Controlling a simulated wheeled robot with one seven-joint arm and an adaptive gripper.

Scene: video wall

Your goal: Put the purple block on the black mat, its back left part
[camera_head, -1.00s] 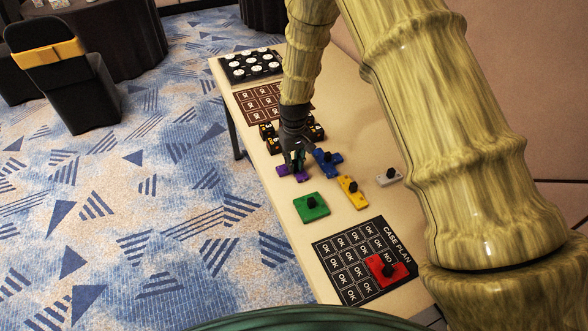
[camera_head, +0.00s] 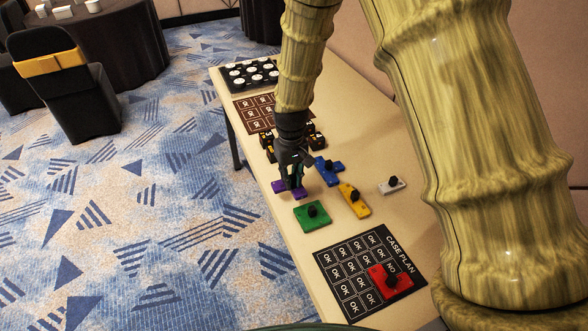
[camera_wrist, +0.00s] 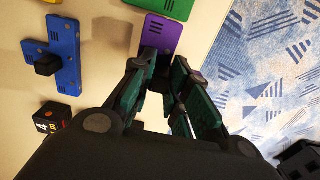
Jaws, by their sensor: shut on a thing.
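My gripper (camera_head: 290,178) is shut on the purple block (camera_head: 279,187) near the left edge of the table. In the wrist view the purple block (camera_wrist: 162,38) reaches out beyond the two fingers, and its gripped part is hidden between them. I cannot tell whether it touches the table. The black mat (camera_head: 352,262), printed "CASE PLAN" with OK cells, lies at the table's near end. A red block (camera_head: 403,283) with a black knob sits on its right part. The mat's back left part is bare.
Dark cubes (camera_head: 272,155), a brown mat (camera_head: 247,112) and a black tray with white discs (camera_head: 235,80) are farther back.

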